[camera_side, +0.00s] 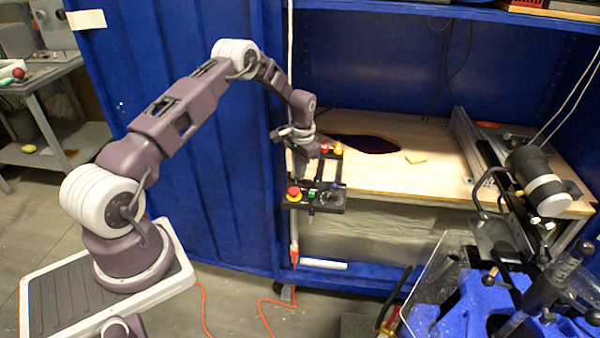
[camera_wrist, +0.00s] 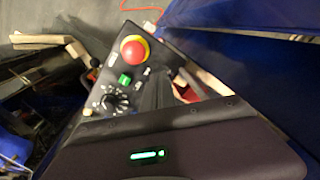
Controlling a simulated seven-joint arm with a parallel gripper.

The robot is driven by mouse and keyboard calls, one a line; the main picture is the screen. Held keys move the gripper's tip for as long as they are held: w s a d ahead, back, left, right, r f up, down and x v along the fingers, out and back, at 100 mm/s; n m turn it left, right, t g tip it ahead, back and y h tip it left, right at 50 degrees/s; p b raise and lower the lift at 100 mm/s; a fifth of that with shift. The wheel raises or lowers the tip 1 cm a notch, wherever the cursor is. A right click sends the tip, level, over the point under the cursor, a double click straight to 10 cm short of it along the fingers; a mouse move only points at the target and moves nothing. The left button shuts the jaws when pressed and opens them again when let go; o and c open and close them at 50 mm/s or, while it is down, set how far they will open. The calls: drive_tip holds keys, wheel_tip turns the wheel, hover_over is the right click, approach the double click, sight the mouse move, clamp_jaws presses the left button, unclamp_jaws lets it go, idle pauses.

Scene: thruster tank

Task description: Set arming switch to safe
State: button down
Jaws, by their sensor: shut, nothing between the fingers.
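A black control panel (camera_side: 325,205) stands in front of the wooden bench and also shows in the wrist view (camera_wrist: 160,60). It carries a red emergency button on a yellow collar (camera_side: 294,194) (camera_wrist: 134,50), a small green switch (camera_side: 311,196) (camera_wrist: 125,79) and a black rotary knob with a marked dial (camera_wrist: 115,100). The labels are too small to read, so I cannot tell which control is the arming switch or its setting. My gripper (camera_side: 308,148) is shut and empty, just above and behind the panel. Its purple body covers the lower wrist view, and its fingertips are hard to make out.
Small red and yellow parts (camera_side: 330,149) sit on the upper bar beside my gripper. A blue cabinet wall (camera_side: 210,100) is close to my arm.

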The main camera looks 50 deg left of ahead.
drive_tip(key=shift+r, duration=0.1)
drive_tip(key=shift+r, duration=0.75)
drive_tip(key=shift+d, duration=0.1)
wheel_tip(320, 180, up, 12)
drive_tip(key=w+d, duration=0.1)
drive_tip(key=d, duration=0.1)
drive_tip(key=shift+w+d, duration=0.35)
drive_tip(key=shift+w, duration=0.05)
drive_tip(key=shift+r, duration=0.1)
